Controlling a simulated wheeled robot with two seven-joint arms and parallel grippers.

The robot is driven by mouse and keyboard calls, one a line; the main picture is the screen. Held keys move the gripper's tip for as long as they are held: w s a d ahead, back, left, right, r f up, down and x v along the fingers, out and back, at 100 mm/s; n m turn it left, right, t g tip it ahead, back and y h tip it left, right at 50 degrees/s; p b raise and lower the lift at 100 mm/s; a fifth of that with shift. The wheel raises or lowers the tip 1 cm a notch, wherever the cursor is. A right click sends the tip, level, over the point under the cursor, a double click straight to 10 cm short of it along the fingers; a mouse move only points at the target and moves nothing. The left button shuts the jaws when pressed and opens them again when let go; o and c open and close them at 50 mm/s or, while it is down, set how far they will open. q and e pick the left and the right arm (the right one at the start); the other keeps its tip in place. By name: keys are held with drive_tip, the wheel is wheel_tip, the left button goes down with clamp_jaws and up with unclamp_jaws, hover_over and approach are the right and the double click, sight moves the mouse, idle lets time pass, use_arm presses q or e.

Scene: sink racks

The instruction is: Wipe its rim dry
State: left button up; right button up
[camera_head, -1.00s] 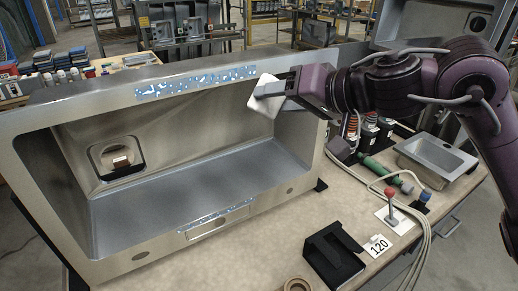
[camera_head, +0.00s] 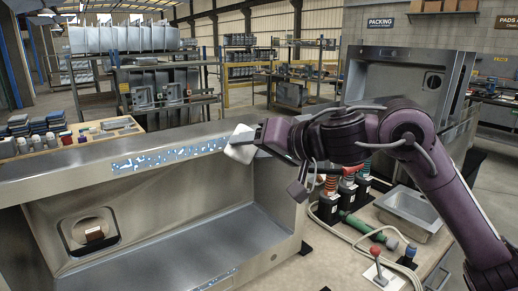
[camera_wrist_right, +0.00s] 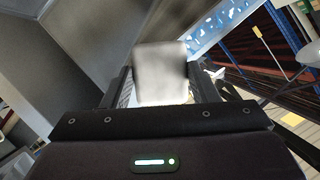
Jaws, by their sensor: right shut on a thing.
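A steel sink (camera_head: 165,230) stands tipped on its side on the bench, its open basin facing me. Its upper rim carries a patch of blue-white wet spots (camera_head: 170,156). My right gripper (camera_head: 262,138) is shut on a white cloth (camera_head: 241,146), just past the right end of the wet patch. I cannot tell whether the cloth touches the rim. In the right wrist view the cloth (camera_wrist_right: 161,74) sits between the fingers, with the wet spots (camera_wrist_right: 215,28) beyond it. A second wet strip (camera_head: 218,279) lies on the lower rim. My left gripper is not in view.
Several bottles with orange tops (camera_head: 330,190) stand right of the sink, near a green cylinder (camera_head: 361,226) and a small steel tray (camera_head: 411,211). A red-knobbed lever (camera_head: 376,253) and a pale hose lie in front. Another steel sink (camera_head: 408,80) stands behind.

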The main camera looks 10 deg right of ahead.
idle(0.5)
drive_tip(key=shift+w+a+p, duration=0.2)
drive_tip(key=shift+w+p, duration=0.1)
drive_tip(key=shift+w, duration=0.15)
drive_tip(key=shift+w+a+p, duration=0.2)
drive_tip(key=shift+w+p, duration=0.1)
drive_tip(key=shift+w, duration=0.15)
drive_tip(key=shift+s+a, duration=0.1)
